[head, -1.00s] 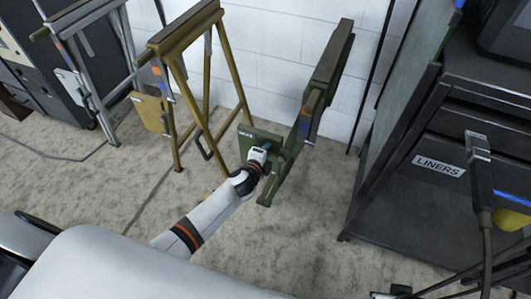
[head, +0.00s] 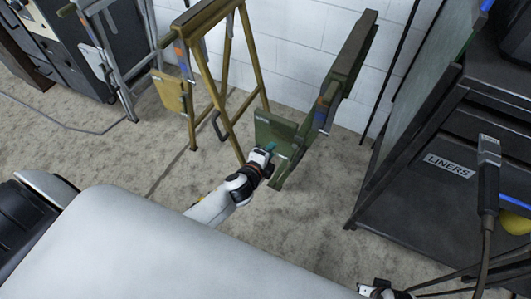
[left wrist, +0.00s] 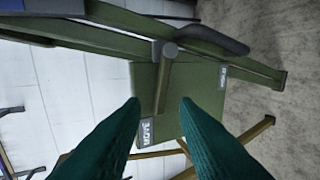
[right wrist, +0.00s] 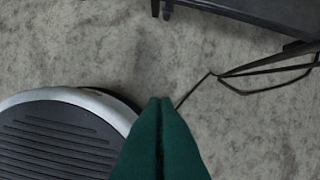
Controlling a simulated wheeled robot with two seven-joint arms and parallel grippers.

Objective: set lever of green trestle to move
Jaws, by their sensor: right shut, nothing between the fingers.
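The green trestle (head: 340,75) stands folded-looking near the white wall. Its green plate (head: 275,132) faces my left gripper (head: 270,150), whose fingertips are close to it. In the left wrist view the plate (left wrist: 205,95) carries a "MOVE" label (left wrist: 147,131) and a second label (left wrist: 222,77) too small to read surely. The olive lever (left wrist: 163,85) hangs from a round pivot, its free end near the "MOVE" label. My left gripper (left wrist: 160,105) is open, its teal fingers on either side of the lever's end, with no clear contact. My right gripper (right wrist: 160,100) is shut and empty above the floor.
A yellow trestle (head: 225,75) and a grey trestle (head: 115,60) stand to the left. A dark cabinet (head: 430,200) labelled "LINERS" stands right. The right wrist view shows dark thin legs (right wrist: 265,80) near bare carpet. Open carpet lies in front of the trestles.

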